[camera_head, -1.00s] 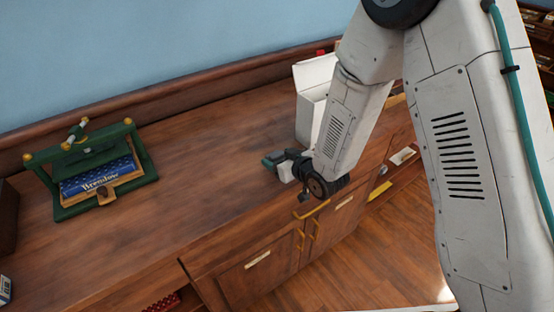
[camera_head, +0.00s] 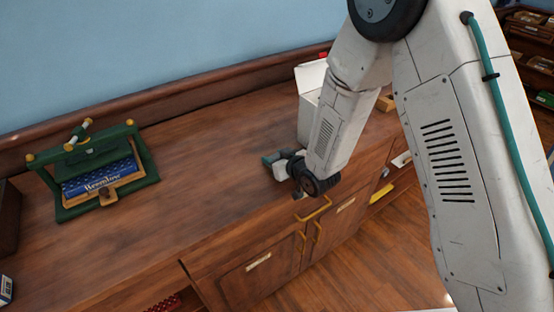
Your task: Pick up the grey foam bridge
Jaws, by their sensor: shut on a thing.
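My gripper (camera_head: 273,164) is low over the front part of the wooden cabinet top, in the middle of the picture. Its dark jaws are shut on a small pale grey piece (camera_head: 280,172), which looks like the foam bridge. Much of the piece is hidden by the jaws and wrist, so its arch shape cannot be made out. I cannot tell whether it touches the wood or is held just above it.
A white open box (camera_head: 309,98) stands close behind my gripper, partly hidden by my arm. A green press (camera_head: 135,150) with a blue label stands at the left. The cabinet top (camera_head: 200,150) between them is clear. Brass handles (camera_head: 314,210) are on the front.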

